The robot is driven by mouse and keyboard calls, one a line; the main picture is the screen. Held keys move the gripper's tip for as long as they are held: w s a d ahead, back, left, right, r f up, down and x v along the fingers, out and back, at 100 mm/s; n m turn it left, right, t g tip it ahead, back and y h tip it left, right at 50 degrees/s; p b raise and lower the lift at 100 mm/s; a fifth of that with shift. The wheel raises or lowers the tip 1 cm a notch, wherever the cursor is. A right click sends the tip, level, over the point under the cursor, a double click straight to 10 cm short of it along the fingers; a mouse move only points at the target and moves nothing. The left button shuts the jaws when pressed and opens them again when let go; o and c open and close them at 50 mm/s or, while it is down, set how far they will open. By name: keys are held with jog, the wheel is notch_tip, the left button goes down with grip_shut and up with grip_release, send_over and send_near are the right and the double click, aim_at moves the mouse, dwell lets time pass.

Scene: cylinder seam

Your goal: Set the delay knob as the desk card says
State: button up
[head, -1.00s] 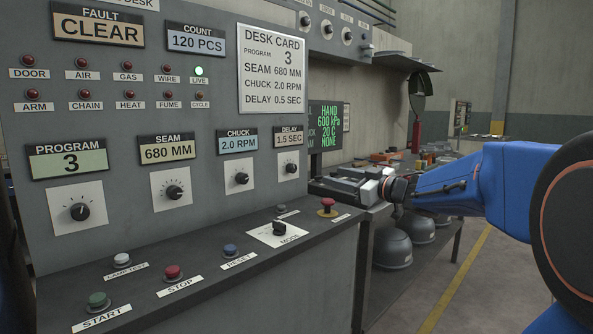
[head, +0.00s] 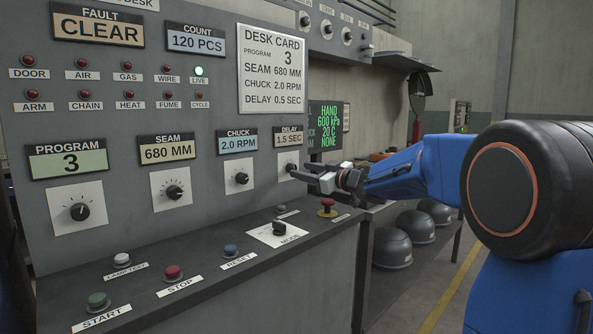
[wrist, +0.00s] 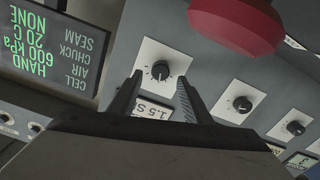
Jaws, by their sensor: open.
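The delay knob (head: 290,168) is a small black knob on a white plate, below the delay display (head: 289,139), which reads 1.5 SEC. The desk card (head: 272,70) lists program 3, seam 680 mm, chuck 2.0 rpm and delay 0.5 sec. My gripper (head: 301,172) is open, just in front of the delay knob at its right. In the wrist view the delay knob (wrist: 160,70) shows between and beyond the two fingertips of my gripper (wrist: 158,82). I cannot tell whether the fingers touch it.
The chuck knob (head: 241,178) is left of the delay knob. The red mushroom button (head: 327,206) stands on the ledge below my gripper and looms large in the wrist view (wrist: 238,22). A green-text screen (head: 325,126) is just right of the panel.

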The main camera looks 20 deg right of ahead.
aim_at(294, 168)
jog(key=shift+x, duration=1.95)
jog(key=c, duration=1)
